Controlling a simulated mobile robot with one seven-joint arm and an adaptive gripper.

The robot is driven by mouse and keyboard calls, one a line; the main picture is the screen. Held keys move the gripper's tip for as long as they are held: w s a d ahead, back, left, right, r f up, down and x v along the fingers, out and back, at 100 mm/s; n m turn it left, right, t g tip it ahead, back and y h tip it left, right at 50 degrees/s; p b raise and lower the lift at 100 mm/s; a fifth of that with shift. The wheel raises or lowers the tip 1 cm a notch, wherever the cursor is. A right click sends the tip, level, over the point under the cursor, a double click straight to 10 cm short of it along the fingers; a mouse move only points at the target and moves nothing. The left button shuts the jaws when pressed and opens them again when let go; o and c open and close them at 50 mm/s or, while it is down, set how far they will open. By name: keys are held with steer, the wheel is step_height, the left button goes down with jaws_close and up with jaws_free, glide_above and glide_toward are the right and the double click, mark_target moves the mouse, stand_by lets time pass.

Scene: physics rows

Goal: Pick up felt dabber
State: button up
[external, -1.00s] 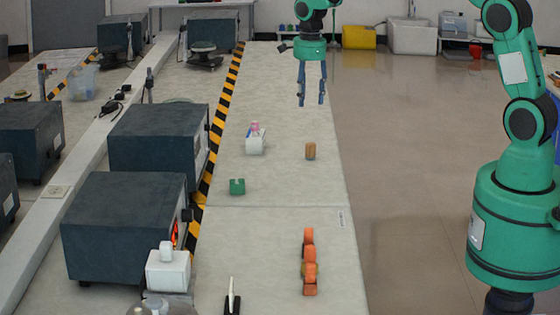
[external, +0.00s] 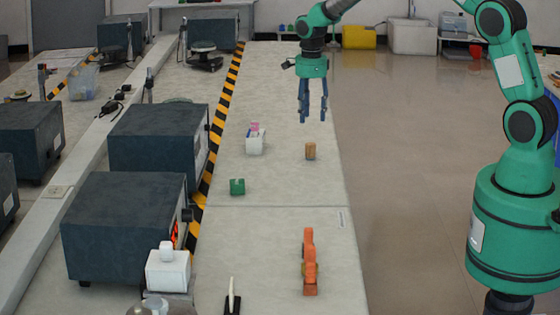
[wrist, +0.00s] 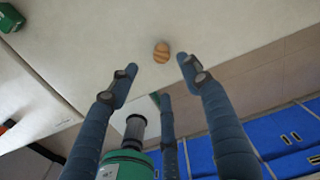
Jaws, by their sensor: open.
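A small tan-brown, upright cylinder (external: 310,151), which looks like the felt dabber, stands on the pale bench near its right edge. It also shows in the wrist view (wrist: 161,52), just beyond the fingertips and between them. My gripper (external: 313,119) is above the bench, over and behind the cylinder, pointing down. In the wrist view my gripper (wrist: 156,68) has its fingers spread wide with nothing between them. The cylinder is apart from the fingers.
A white holder (external: 255,146) with pink-topped contents stands left of the cylinder. A green block (external: 237,187) sits nearer the camera, also in the wrist view (wrist: 10,18). Orange pieces (external: 310,265) lie further forward. Dark boxes (external: 158,147) stand left of the striped tape.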

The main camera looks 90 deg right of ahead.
glide_above(310, 143)
steer(key=f, duration=0.4)
steer(key=f+b, duration=0.1)
steer(key=shift+a+f, duration=0.3)
steer(key=shift+f, duration=0.1)
steer(key=shift+d+f+b, duration=0.15)
steer(key=shift+f+b, duration=0.65)
steer(key=shift+f, duration=1.8)
steer(key=c, duration=1.2)
